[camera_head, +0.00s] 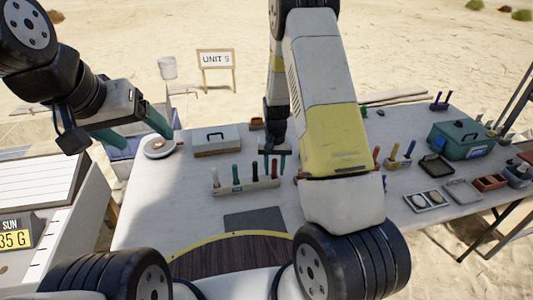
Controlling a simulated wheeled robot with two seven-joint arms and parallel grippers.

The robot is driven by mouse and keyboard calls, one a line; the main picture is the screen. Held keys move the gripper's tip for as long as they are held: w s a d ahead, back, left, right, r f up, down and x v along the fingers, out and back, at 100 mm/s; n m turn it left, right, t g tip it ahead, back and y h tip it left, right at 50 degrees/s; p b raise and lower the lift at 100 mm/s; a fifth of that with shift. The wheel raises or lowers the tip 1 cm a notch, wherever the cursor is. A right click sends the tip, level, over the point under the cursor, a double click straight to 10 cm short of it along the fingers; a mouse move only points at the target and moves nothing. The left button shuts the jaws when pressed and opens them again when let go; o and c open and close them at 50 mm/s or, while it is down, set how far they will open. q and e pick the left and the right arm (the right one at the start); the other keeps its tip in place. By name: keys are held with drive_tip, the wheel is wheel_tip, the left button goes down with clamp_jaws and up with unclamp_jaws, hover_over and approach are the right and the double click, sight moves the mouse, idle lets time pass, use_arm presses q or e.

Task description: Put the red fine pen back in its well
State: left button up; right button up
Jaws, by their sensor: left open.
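A pale rack (245,187) on the table holds several upright pens or tools. One at its left end is red (214,176), one near the middle is dark (236,172), and one right of it is orange-red (254,173). Which one is the fine pen I cannot tell. My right gripper (274,164) points down at the right end of the rack. A small reddish thing shows by its fingers, but whether it is held I cannot tell. My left gripper (134,130) is open and empty, raised over the table's left end.
A second holder (397,163) with coloured handles stands to the right, partly behind my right arm. A green box (460,138), trays (462,191), a wooden case (216,141) and a round dish (159,147) stand around. A dark mat (255,220) lies in front.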

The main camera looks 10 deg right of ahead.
drive_tip(key=shift+r, duration=0.15)
wheel_tip(320, 180, up, 12)
drive_tip(key=shift+f, duration=0.1)
drive_tip(key=s+r+t+y, duration=0.15)
drive_tip(key=s+r, duration=0.35)
drive_tip(key=r, duration=0.5)
drive_tip(key=s+a+r+n+t, duration=0.1)
drive_tip(key=s+r+t, duration=0.1)
drive_tip(key=s+r, duration=0.4)
drive_tip(key=s+a+r+n+t, duration=0.1)
drive_tip(key=s+r+n+t, duration=0.1)
drive_tip(key=s+r, duration=0.5)
drive_tip(key=s, duration=0.6)
drive_tip(key=shift+t+y, duration=0.35)
